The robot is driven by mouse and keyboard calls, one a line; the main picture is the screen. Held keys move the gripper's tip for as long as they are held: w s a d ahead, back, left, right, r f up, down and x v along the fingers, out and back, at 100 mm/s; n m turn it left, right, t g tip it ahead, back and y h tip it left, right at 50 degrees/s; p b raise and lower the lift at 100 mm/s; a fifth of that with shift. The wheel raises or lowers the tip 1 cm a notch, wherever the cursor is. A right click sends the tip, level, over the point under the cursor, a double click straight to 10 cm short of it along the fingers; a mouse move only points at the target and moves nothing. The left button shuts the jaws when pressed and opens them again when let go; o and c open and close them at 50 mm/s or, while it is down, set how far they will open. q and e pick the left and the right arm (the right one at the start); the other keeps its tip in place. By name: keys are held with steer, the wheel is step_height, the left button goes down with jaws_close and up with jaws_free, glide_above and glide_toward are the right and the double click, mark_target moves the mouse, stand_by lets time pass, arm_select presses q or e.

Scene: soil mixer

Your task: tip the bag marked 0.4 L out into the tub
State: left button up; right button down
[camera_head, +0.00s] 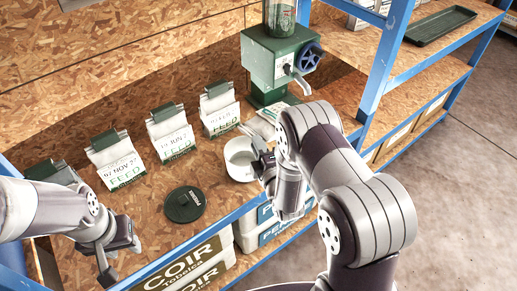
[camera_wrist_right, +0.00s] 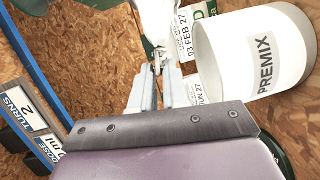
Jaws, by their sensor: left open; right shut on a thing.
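The white tub (camera_head: 239,160) stands open on the wooden shelf; in the right wrist view the tub (camera_wrist_right: 285,60) reads PREMIX. My right gripper (camera_head: 256,142) is at the tub's right rim. It is shut on a white bag (camera_head: 265,121), which shows in the right wrist view (camera_wrist_right: 155,18) beyond the fingertips. No 0.4 L mark is readable on it, and the arm partly hides it. My left gripper (camera_head: 120,260) is open and empty at the shelf's front left.
Feed bags dated 07 NOV 27 (camera_head: 120,168), 19 JUN 27 (camera_head: 173,138) and 03 FEB 27 (camera_head: 221,112) stand behind. A dark round lid (camera_head: 184,204) lies left of the tub. A green mixer (camera_head: 275,62) with a crank stands behind; a blue post (camera_head: 384,55) rises at right.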

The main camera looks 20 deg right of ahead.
steer(key=shift+f+n+t+b, duration=0.3)
steer(key=shift+f+n+b, duration=0.4)
steer(key=shift+b, duration=0.3)
steer(key=n+b, duration=0.1)
steer(key=n, duration=0.1)
steer(key=n+t+b, duration=0.1)
steer(key=b, duration=0.1)
steer(key=n+t+b, duration=0.1)
steer(key=n+b, duration=0.1)
steer(key=shift+f+n+y, duration=0.25)
steer(key=shift+n+y, duration=0.05)
steer(key=shift+y, duration=0.1)
steer(key=shift+n+y+b, duration=0.4)
steer(key=shift+n+b, duration=0.55)
steer(key=shift+n, duration=0.05)
steer(key=shift+r, duration=0.1)
steer(key=shift+f+n+t+b, duration=0.2)
steer(key=shift+n+t+b, duration=0.2)
steer(key=shift+n+b, duration=0.25)
steer(key=shift+r+n+y+b, duration=0.2)
steer(key=shift+n+y+b, duration=0.15)
steer(key=shift+n, duration=0.2)
steer(key=shift+r, duration=0.1)
